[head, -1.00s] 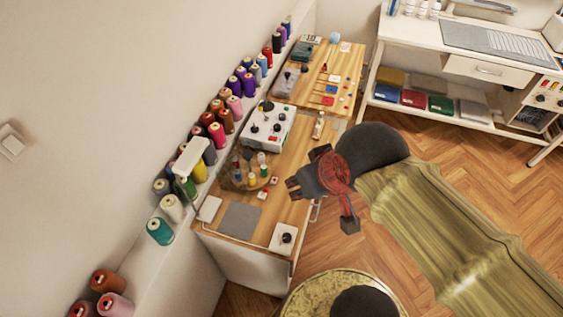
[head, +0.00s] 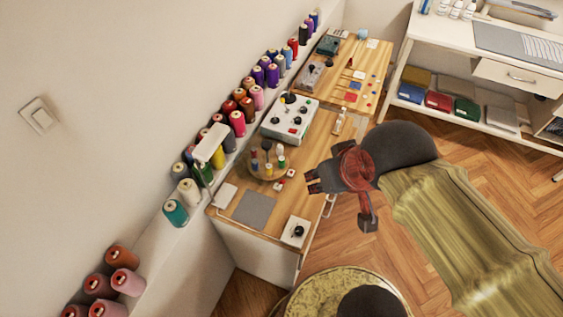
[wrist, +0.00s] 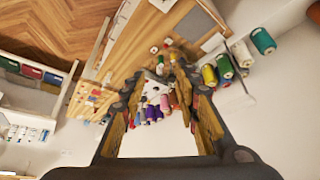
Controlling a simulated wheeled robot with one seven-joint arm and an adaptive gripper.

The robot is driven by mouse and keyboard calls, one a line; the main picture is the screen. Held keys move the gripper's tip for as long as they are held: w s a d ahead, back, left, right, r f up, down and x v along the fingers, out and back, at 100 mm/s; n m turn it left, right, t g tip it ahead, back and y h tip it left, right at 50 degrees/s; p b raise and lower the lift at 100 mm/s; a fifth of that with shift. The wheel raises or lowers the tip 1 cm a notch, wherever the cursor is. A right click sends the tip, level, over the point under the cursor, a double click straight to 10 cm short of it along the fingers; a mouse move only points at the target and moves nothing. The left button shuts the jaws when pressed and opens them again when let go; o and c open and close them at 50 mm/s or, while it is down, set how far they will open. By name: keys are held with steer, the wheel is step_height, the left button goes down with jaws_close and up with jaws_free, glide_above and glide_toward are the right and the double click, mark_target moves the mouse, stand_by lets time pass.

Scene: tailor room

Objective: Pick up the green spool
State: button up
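A small green spool (head: 281,162) stands with other small spools on a round wooden holder (head: 253,172) on the wooden worktop. In the wrist view a small green item (wrist: 173,57), apparently this spool, shows beyond the fingers. Larger green cones stand on the wall ledge, one partly behind a white lamp-like head (head: 210,143); a green cone also shows in the wrist view (wrist: 225,66). My gripper (head: 311,182) hangs to the right of the holder, apart from it. In the wrist view its fingers (wrist: 161,88) are spread with nothing held between them.
A white control box (head: 289,119) stands behind the holder. A grey mat (head: 254,209) and a small white box with a black knob (head: 296,231) lie in front. Thread cones line the ledge at left. A round patterned stool (head: 330,300) is at the bottom.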

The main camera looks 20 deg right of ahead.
steer(key=shift+c, duration=0.4)
steer(key=w+a+f+m+g+y, duration=0.1)
steer(key=w+a+f+m+y, duration=0.35)
steer(key=w+f+m, duration=0.25)
steer(key=w+a+f+m+g+y, duration=0.2)
steer(key=w+a+f+m+y, duration=0.25)
steer(key=w+f+m, duration=0.2)
steer(key=m+t+h, duration=0.1)
steer(key=m+t, duration=0.7)
steer(key=m, duration=0.7)
glide_toward(282, 159)
steer(key=w+a+f, duration=0.2)
steer(key=shift+d+f+m+t+h, duration=0.25)
steer(key=shift+d+m+t+h, duration=0.05)
steer(key=shift+d+m, duration=0.05)
steer(key=x, duration=0.2)
steer(key=b+x, duration=0.1)
steer(key=x, duration=0.2)
steer(key=b+x, duration=0.1)
steer(key=x, duration=0.1)
steer(key=shift+w+a+r, duration=0.25)
steer(key=shift+a, duration=0.1)
